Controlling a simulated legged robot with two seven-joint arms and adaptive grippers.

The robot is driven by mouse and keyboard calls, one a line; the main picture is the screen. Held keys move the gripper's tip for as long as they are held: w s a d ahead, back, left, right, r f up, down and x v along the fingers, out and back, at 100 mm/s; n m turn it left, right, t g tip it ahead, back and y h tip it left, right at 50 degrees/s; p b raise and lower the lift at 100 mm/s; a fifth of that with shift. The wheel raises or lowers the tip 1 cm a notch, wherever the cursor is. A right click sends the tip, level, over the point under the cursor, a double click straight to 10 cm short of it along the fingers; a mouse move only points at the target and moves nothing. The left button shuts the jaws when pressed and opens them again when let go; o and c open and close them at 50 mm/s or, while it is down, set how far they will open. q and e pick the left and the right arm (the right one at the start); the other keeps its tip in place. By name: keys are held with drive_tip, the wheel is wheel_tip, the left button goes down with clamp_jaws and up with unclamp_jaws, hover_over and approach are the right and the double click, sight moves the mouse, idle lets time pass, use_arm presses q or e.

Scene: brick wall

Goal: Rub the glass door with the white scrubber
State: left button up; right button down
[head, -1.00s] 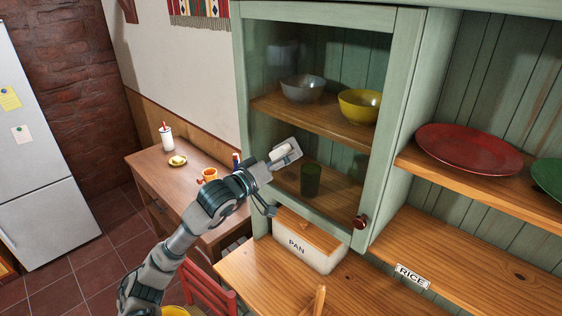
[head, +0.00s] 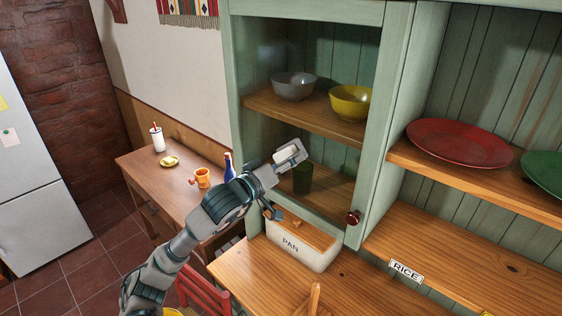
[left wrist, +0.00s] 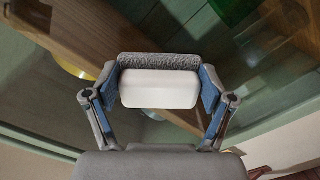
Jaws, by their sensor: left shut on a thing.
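My left gripper (head: 290,153) is shut on the white scrubber (head: 288,154) in front of the lower part of the glass door (head: 325,60). In the left wrist view, the scrubber (left wrist: 160,89) sits between the two fingers, its grey rough side facing the glass. I cannot tell whether that side touches the pane. The door has a green frame and a dark red knob (head: 353,217) at its lower right, and it looks closed. My right gripper is not in view.
Behind the glass are a grey bowl (head: 294,86), a yellow bowl (head: 351,103) and a dark green cup (head: 303,178). A white PAN box (head: 300,247) stands below the door. Open shelves with a red plate (head: 459,142) are at the right. A side table (head: 150,180) is at the left.

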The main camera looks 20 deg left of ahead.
sight(274, 159)
use_arm(q)
drive_tip(key=shift+d, duration=0.1)
drive_tip(key=shift+w+a+b, duration=0.1)
drive_tip(key=shift+w+a, duration=0.15)
drive_tip(key=shift+a, duration=0.4)
drive_tip(key=shift+w+a+b, duration=0.1)
drive_tip(key=shift+w+a, duration=0.15)
drive_tip(key=shift+a, duration=0.4)
drive_tip(key=shift+w+a+b, duration=0.1)
drive_tip(key=shift+w+a, duration=0.15)
drive_tip(key=shift+a, duration=0.4)
drive_tip(key=shift+s+a+f+b, duration=0.2)
drive_tip(key=shift+s+a+b, duration=0.05)
drive_tip(key=shift+s+b, duration=0.4)
drive_tip(key=shift+b+v, duration=1.05)
drive_tip(key=shift+v, duration=1.1)
drive_tip(key=shift+r, duration=0.2)
drive_tip(key=shift+s, duration=0.1)
